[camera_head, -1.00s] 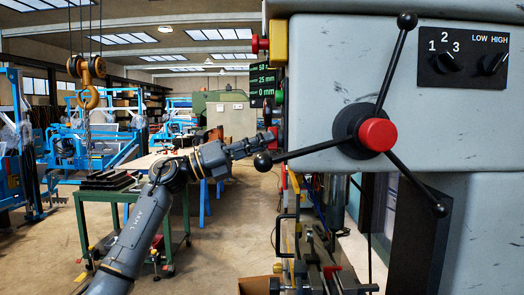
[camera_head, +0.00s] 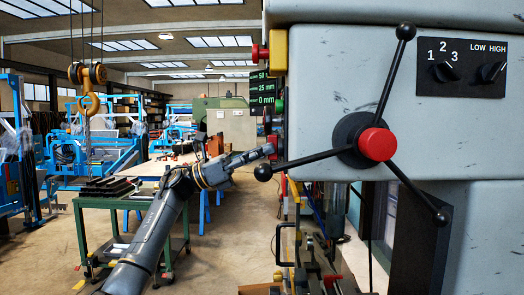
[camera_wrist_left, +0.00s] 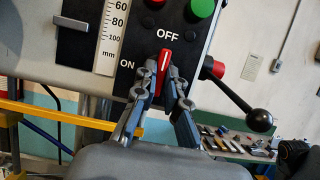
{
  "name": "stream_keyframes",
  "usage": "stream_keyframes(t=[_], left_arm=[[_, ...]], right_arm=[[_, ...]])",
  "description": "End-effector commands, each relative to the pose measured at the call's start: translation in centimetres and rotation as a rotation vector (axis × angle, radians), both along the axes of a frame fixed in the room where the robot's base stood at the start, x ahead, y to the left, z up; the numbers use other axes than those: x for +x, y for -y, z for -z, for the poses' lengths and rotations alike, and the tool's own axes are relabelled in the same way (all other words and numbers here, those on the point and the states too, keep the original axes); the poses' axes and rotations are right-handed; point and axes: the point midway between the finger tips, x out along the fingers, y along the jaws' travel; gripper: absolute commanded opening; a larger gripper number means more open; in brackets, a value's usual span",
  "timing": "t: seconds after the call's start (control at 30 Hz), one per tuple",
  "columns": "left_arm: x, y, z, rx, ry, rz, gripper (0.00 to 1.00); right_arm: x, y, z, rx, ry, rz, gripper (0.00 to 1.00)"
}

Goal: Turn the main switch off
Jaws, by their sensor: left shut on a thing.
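The main switch (camera_wrist_left: 164,62) is a red handle with a white line on a black panel (camera_wrist_left: 190,50) in the left wrist view. It stands nearly upright, its top towards the OFF label, with ON to its left. My left gripper (camera_wrist_left: 160,84) is shut on the handle, one finger on each side; the fingers hide its lower part. In the head view my left gripper (camera_head: 258,154) reaches the left side of the grey machine (camera_head: 335,90), and the switch cannot be made out clearly there. My right gripper is in neither view.
A black ball-ended lever (camera_head: 264,173) of the red-hubbed feed handle (camera_head: 377,144) is just below my left gripper. Green (camera_wrist_left: 201,6) and red buttons sit above the switch. A green table (camera_head: 105,202) stands to the left. Floor at the lower left is partly clear.

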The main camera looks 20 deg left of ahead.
Motion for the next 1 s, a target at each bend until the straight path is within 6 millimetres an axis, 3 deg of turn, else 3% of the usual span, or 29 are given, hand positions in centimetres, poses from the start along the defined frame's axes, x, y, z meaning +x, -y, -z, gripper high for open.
stream_keyframes(t=[0.43, 0.47, 0.57, 0.87, 1.0], left_arm=[[0.0, 0.1, 0.3, 0.009, 0.008, 0.0, 0.0], [0.0, 0.1, 0.3, 0.009, 0.008, 0.0, 0.15], [0.1, 0.1, 0.3, 0.008, 0.008, 0.0, 0.34], [0.0, 0.0, 0.1, 0.005, 0.009, -0.001, 0.34], [-0.2, -1.1, 0.6, 0.004, 0.007, -0.002, 0.34]], right_arm=[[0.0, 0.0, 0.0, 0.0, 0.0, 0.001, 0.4], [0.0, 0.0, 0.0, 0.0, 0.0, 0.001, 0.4], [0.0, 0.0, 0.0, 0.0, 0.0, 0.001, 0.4], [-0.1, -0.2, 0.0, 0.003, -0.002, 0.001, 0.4], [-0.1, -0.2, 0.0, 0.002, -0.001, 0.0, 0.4]])
